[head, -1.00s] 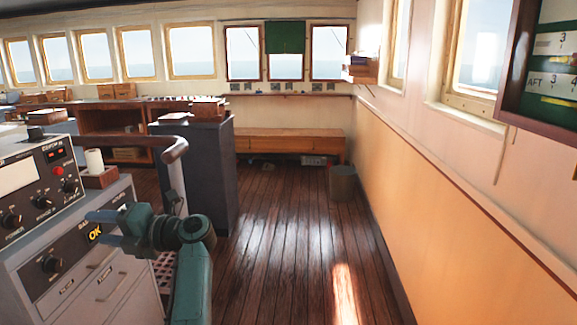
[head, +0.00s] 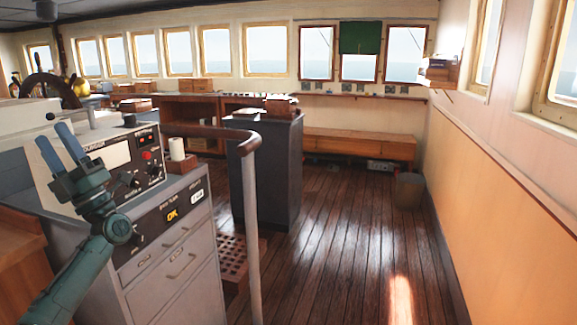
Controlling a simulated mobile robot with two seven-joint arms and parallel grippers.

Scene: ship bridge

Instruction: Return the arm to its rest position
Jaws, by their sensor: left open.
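My left gripper (head: 57,148) is at the left of the head view, on my teal arm coming up from the lower left. Its two blue-grey fingers point up and stand apart, with nothing between them. The gripper overlaps the left part of the grey control console (head: 165,268) and its upper panel in the picture. I cannot tell whether it touches the console. My right gripper is out of view.
A curved wooden handrail (head: 215,132) on a grey post stands right of the console. A white roll (head: 177,149) sits in a small wooden holder. A dark cabinet (head: 262,170) and a bin (head: 408,190) stand farther back. The plank floor (head: 340,240) is clear.

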